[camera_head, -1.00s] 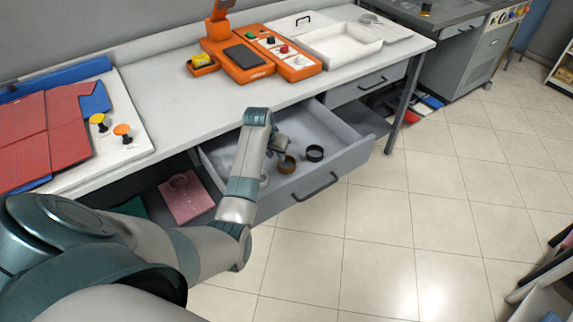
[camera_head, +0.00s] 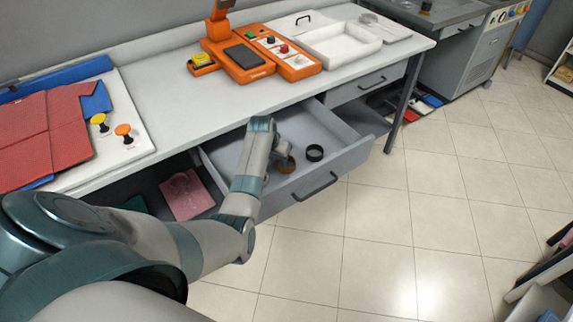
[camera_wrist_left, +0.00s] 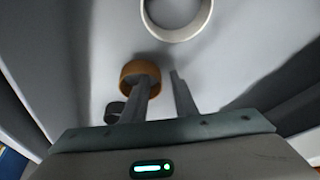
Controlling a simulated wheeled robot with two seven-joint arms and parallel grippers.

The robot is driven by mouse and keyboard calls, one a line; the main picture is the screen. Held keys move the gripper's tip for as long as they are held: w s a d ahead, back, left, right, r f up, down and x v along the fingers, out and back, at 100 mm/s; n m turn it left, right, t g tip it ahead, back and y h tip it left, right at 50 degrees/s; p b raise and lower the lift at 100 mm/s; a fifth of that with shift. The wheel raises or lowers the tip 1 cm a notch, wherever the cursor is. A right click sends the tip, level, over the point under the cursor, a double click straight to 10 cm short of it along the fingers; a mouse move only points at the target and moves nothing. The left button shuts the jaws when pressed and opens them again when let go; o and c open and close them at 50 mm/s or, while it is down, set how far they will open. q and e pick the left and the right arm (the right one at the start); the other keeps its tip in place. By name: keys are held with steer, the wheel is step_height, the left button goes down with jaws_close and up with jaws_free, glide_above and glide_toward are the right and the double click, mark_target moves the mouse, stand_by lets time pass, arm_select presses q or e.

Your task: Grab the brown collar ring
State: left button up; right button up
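The brown collar ring (camera_head: 288,167) lies in the open drawer (camera_head: 345,155), partly hidden by my left gripper (camera_head: 284,157) in the head view. In the left wrist view the brown ring (camera_wrist_left: 130,72) is at the left finger. That finger overlaps the ring; I cannot tell if it passes inside it or only in front. The left gripper (camera_wrist_left: 163,77) is open, its right finger clear of the ring. A black ring (camera_head: 315,152) lies to the right in the drawer. A white ring (camera_wrist_left: 178,35) shows at the top of the wrist view. My right gripper is not in view.
The drawer's front and side walls surround the gripper. The white tabletop (camera_head: 180,110) stands above and behind it, carrying an orange device (camera_head: 243,62) and a white tray (camera_head: 345,45).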

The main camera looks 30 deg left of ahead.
arm_select(q)
jaws_close()
steer(key=shift+r, duration=0.1)
step_height(320, 180, up, 10)
steer(key=b, duration=0.1)
steer(key=shift+b, duration=0.3)
stand_by(0.6)
